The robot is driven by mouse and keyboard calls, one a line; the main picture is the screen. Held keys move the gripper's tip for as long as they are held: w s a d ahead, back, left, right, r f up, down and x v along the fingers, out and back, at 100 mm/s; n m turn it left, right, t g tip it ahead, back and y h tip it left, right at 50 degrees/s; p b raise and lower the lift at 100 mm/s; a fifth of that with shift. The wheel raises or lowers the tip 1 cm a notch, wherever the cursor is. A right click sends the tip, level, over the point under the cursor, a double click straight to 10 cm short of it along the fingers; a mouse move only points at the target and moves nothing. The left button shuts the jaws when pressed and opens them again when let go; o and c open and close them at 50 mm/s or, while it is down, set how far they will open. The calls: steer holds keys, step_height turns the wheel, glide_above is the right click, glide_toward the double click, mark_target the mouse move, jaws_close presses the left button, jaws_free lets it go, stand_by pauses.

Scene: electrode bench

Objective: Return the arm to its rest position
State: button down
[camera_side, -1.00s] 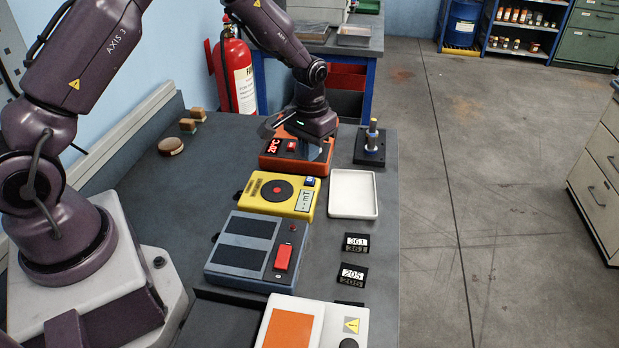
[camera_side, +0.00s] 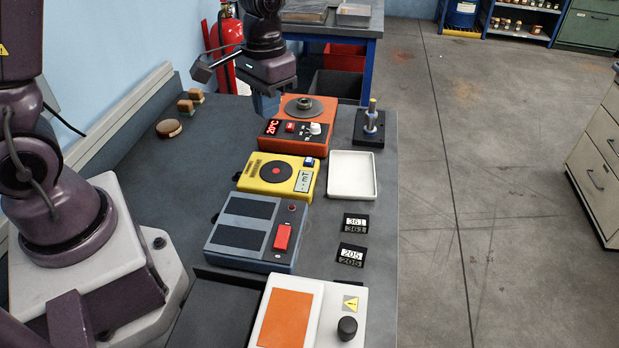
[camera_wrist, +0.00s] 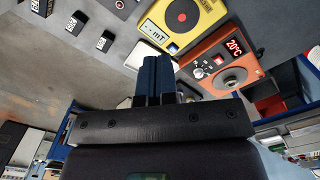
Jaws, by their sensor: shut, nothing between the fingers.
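My gripper (camera_side: 266,104) is shut and empty in the side view. It hangs in the air above and to the left of the orange hotplate (camera_side: 318,142), which has a red 20°C display. In the wrist view my gripper's blue fingers (camera_wrist: 153,75) are together with nothing between them. The orange hotplate (camera_wrist: 207,68) is to their right there, with a round part in the centre of its plate. The arm's upper links are partly outside the side view.
Along the bench stand a yellow meter (camera_side: 252,184), a grey-blue box with a red switch (camera_side: 222,252), and a white unit with an orange pad (camera_side: 327,300). A white tray (camera_side: 373,155), a dark post stand (camera_side: 379,142) and number tags (camera_side: 352,252) are at the right. A fire extinguisher (camera_side: 227,40) stands behind.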

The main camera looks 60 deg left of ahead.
steer(key=s+d+r+t, duration=0.1)
steer(key=s+r+t, duration=0.2)
steer(key=s+r, duration=0.4)
steer(key=s+d+r+m+t, duration=0.1)
steer(key=s+d+r+t, duration=0.1)
steer(key=s+r, duration=0.5)
steer(key=shift+d+m+t, duration=0.25)
steer(key=shift+m+t, duration=0.05)
steer(key=shift+t, duration=0.1)
steer(key=shift+s, duration=0.1)
stand_by(0.9)
